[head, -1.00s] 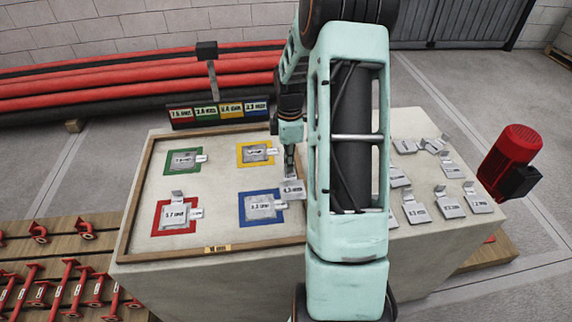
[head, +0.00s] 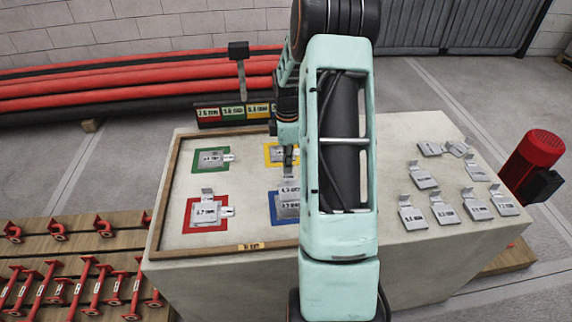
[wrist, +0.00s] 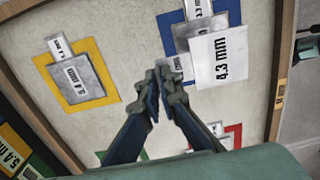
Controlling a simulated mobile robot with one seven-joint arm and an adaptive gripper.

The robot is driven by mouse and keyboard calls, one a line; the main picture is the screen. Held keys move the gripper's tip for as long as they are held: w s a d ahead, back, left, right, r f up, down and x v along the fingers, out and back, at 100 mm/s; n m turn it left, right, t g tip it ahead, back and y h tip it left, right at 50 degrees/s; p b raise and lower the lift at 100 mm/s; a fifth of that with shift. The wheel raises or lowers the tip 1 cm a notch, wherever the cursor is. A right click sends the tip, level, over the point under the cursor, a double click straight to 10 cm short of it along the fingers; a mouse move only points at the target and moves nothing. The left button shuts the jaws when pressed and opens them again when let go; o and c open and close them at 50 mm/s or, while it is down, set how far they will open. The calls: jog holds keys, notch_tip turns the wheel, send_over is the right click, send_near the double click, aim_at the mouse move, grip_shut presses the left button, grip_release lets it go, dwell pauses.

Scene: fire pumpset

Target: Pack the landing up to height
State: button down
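My gripper (wrist: 162,78) is shut on the small tab of a grey shim plate labelled 4.3 mm (wrist: 221,60). The plate is over the blue-framed square (wrist: 170,32), covering part of it and of the plate lying there. Whether it touches that plate is unclear. In the head view, my gripper (head: 289,160) holds it above the blue square (head: 274,208), partly behind my arm. Grey plates also lie on the green (head: 212,158), red (head: 206,211) and yellow (head: 270,154) squares. The yellow one (wrist: 76,80) carries a plate reading 5.4 mm and a smaller 1.1 mm piece.
Several loose tabbed plates (head: 445,212) lie on the bench right of the framed board (head: 166,195). A colour-coded label sign (head: 222,114) and a post (head: 241,75) stand behind it. A red motor (head: 538,150) is at the right, red pipes (head: 130,92) behind.

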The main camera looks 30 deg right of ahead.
aim_at(288, 177)
dwell(0.4)
jog(key=shift+f+b, duration=1.7)
jog(key=shift+f, duration=1.25)
jog(key=shift+f+b, duration=0.35)
jog(key=shift+f, duration=0.25)
jog(key=c, duration=2.1)
grip_release()
notch_tip(288, 177, up, 12)
jog(key=shift+r, duration=0.1)
jog(key=shift+d, duration=0.15)
